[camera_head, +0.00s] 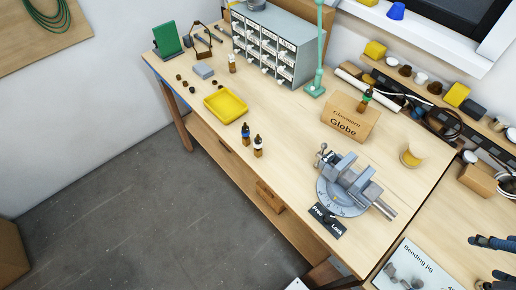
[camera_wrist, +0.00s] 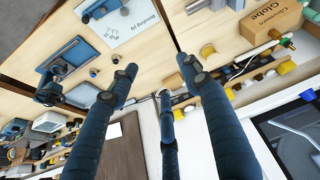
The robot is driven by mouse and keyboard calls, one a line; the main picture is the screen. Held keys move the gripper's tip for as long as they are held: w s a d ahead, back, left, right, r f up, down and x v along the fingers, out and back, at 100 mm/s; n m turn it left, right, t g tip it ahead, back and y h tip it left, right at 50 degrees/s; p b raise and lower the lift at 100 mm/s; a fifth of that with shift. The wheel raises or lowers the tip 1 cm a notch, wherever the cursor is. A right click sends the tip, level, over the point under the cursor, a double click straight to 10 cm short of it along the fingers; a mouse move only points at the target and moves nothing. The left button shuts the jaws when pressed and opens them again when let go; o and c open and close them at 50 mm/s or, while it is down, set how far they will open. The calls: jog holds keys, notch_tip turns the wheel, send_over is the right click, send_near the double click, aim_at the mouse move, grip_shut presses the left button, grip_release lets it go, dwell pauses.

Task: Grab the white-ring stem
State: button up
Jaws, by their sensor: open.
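In the head view a small dark-topped, brown-bodied stem with a white band (camera_head: 258,147) stands upright near the table's front edge. A similar stem with a blue band (camera_head: 245,133) stands just behind it to the left. Another small stem with a pale band (camera_head: 232,63) stands farther back by the drawer cabinet; its colour is hard to tell. My gripper (camera_head: 489,261) is at the lower right edge, far from these stems. In the wrist view my gripper (camera_wrist: 160,75) has its dark blue fingers spread, with nothing held between them. No white-ring stem is clear there.
A yellow tray (camera_head: 226,104), a Globe block (camera_head: 350,117) bearing a green-banded stem (camera_head: 366,97), and a grey vise (camera_head: 347,188) stand on the bench. A teal lamp post (camera_head: 319,50) rises at the back. A Bending jig board (camera_head: 405,268) lies at lower right.

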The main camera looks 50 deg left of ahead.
jog(key=w+a+n+g+p, duration=0.1)
jog(key=w+a+n, duration=0.35)
jog(key=a, duration=0.35)
jog(key=w+a+n+g+p, duration=0.1)
jog(key=w+a+n, duration=0.35)
jog(key=a, duration=0.25)
jog(key=w+a+f+n+g+p, duration=0.1)
jog(key=w+a+f+n+p, duration=0.15)
jog(key=a+n, duration=0.95)
jog(key=s+a+f+n, duration=0.2)
jog(key=s+a+f, duration=0.2)
jog(key=a, duration=0.7)
jog(key=s+a+f+n+g+p, duration=0.1)
jog(key=s+a+f+n, duration=0.2)
jog(key=a+f, duration=0.4)
jog(key=s+a+f+n+g+p, duration=0.1)
jog(key=s+a+f, duration=0.4)
jog(key=a, duration=1.1)
jog(key=shift+a+f+n+h, duration=0.1)
jog(key=shift+f+n+h, duration=0.2)
jog(key=shift+f+n, duration=0.4)
jog(key=shift+s+a+f, duration=0.1)
jog(key=shift+s+a, duration=0.05)
jog(key=shift+s, duration=0.05)
